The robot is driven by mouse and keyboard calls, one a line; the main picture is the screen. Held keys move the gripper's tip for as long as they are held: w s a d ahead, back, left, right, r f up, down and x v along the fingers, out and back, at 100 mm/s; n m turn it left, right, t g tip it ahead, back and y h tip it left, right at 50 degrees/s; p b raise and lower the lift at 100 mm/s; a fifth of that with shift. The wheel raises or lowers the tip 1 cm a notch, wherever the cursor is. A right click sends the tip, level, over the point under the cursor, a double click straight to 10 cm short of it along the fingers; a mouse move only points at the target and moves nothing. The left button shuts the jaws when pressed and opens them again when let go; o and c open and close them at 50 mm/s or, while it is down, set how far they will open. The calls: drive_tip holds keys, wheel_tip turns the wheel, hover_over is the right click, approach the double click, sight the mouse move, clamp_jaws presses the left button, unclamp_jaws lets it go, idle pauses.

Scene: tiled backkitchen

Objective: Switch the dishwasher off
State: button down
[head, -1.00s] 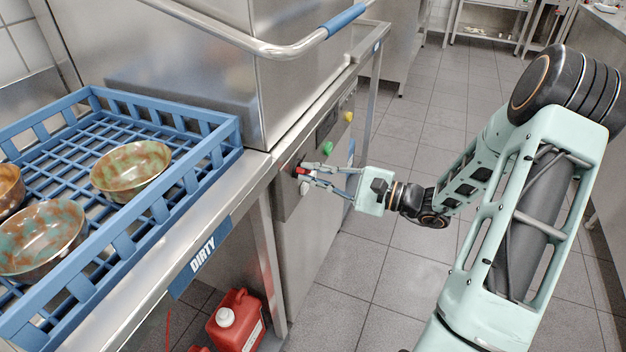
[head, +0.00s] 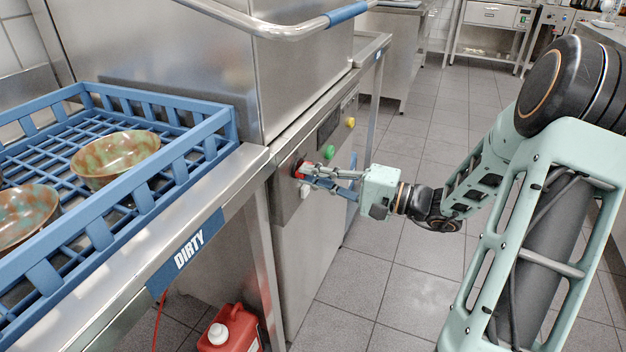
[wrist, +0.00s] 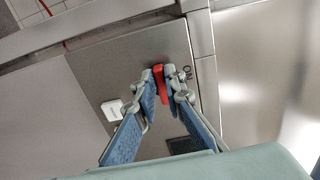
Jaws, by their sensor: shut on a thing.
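The dishwasher (head: 325,215) is a steel machine with a control panel on its front. A red switch handle (head: 299,170) sits at the left of that panel. My gripper (head: 303,176) is at the panel with its fingers around the red handle. In the wrist view the red switch handle (wrist: 160,84) stands between my two fingertips (wrist: 161,88), which are shut on it. The letters "ON" show just right of the handle in the wrist view. The fingers partly hide the switch in the head view.
A green button (head: 329,152), a yellow button (head: 350,122) and a white knob (head: 305,190) are on the panel. A blue rack (head: 214,122) with bowls stands on the left counter. A red canister (head: 232,332) is below. The tiled floor to the right is open.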

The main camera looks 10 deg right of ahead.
idle(0.4)
drive_tip(key=c, duration=2)
unclamp_jaws()
drive_tip(key=shift+d, duration=0.1)
drive_tip(key=v, duration=1.2)
